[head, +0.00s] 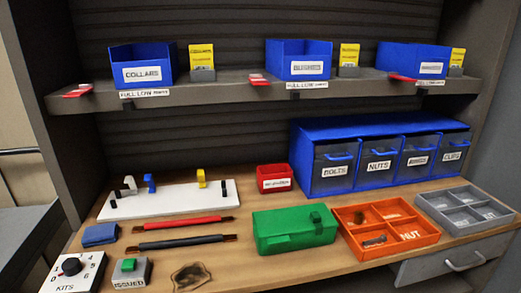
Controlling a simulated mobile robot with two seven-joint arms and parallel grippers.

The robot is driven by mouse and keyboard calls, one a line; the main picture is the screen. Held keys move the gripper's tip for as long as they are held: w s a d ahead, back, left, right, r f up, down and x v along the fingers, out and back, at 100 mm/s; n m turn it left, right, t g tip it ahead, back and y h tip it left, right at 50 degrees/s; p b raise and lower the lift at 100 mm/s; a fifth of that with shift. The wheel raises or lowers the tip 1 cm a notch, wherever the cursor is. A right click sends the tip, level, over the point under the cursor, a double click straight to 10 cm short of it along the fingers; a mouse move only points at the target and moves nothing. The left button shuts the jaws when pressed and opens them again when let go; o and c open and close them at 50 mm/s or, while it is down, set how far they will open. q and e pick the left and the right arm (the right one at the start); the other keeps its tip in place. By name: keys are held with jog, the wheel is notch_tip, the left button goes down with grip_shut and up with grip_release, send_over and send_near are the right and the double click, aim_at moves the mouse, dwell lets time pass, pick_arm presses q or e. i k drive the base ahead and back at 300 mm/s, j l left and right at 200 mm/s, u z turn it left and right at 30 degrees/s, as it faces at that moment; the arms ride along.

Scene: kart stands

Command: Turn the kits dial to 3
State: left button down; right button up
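The kits dial is a black round knob (71,266) on a white plate (66,284) with numbers around it and the word KITS below. It sits at the front left of the bench, close to the bottom edge of the head view. The numbers are small, and I cannot tell for sure which one the knob points to. Neither my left gripper nor my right gripper is in view, and nothing touches the knob.
A grey ISSUED box (130,274) with a green top stands just right of the dial. A blue block (100,235) lies behind it. Red (183,224) and dark (180,243) rods, a green box (294,232) and an orange tray (385,255) lie farther right.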

aim_at(71, 266)
jog(key=u, duration=1.45)
jog(key=l+u, duration=0.35)
jog(key=k, duration=0.05)
